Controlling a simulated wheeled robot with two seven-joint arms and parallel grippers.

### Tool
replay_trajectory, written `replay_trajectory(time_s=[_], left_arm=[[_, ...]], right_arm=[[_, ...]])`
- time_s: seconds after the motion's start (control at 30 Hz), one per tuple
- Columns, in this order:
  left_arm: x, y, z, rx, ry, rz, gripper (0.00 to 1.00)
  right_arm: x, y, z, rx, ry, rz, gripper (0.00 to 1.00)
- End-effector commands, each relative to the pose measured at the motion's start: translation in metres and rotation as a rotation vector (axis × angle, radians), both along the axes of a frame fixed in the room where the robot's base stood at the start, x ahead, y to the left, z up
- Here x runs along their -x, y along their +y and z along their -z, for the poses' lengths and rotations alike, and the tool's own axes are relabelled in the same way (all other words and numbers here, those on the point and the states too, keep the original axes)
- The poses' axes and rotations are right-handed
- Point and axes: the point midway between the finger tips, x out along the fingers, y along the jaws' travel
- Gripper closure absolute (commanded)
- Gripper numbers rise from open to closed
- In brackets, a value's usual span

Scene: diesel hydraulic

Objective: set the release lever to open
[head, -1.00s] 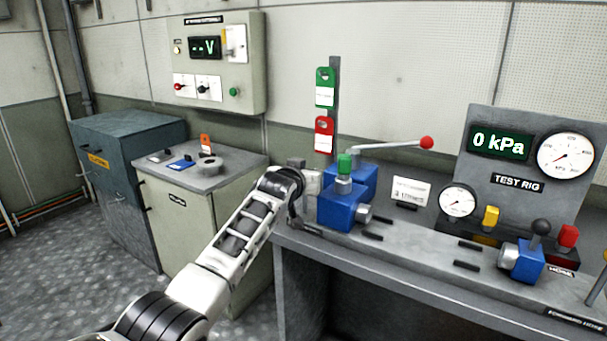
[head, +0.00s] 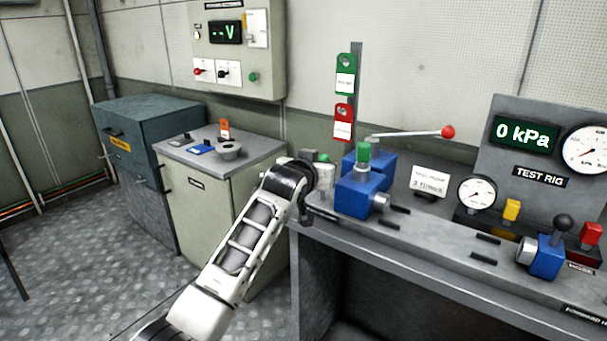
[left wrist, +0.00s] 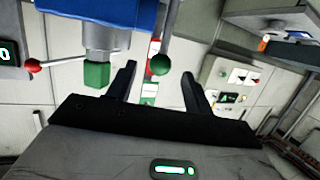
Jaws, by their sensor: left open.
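A grey lever with a dark green ball knob (left wrist: 159,65) shows in the left wrist view. The knob appears between the two black fingers of my left gripper (left wrist: 158,73); contact cannot be told. My left gripper is open. In the head view it (head: 322,180) is at the left side of the blue pump block (head: 358,197), largely hidden by its own wrist. A small green knob (head: 323,158) shows just behind it. The block carries a green cap (head: 363,152), also in the left wrist view (left wrist: 97,74). A long lever with a red ball (head: 448,132) extends right. No release label is readable.
The grey bench (head: 440,262) carries a small gauge (head: 477,193), a blue valve with a black knob (head: 541,255) and the test rig panel (head: 568,187) reading 0 kPa. Green (head: 345,73) and red (head: 343,122) tags hang behind the pump. A cabinet (head: 219,213) stands left.

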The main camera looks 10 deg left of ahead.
Motion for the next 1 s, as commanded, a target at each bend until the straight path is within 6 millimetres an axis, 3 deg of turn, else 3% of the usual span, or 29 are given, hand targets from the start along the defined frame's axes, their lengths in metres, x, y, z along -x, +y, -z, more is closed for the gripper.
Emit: replay_trajectory(time_s=[0.5,0.7,1.0], left_arm=[[0.086,0.012,-0.021,0.001,0.002,0.002,0.48],[0.099,0.014,-0.025,0.0,0.002,0.002,0.48],[0.1,0.014,-0.026,0.0,0.003,0.002,0.48]], right_arm=[[-0.002,-0.001,0.002,0.002,-0.007,-0.002,1.0],[-0.003,-0.002,0.0,0.004,-0.01,-0.004,1.0],[0.0,-0.002,0.002,0.005,-0.004,-0.007,1.0]])
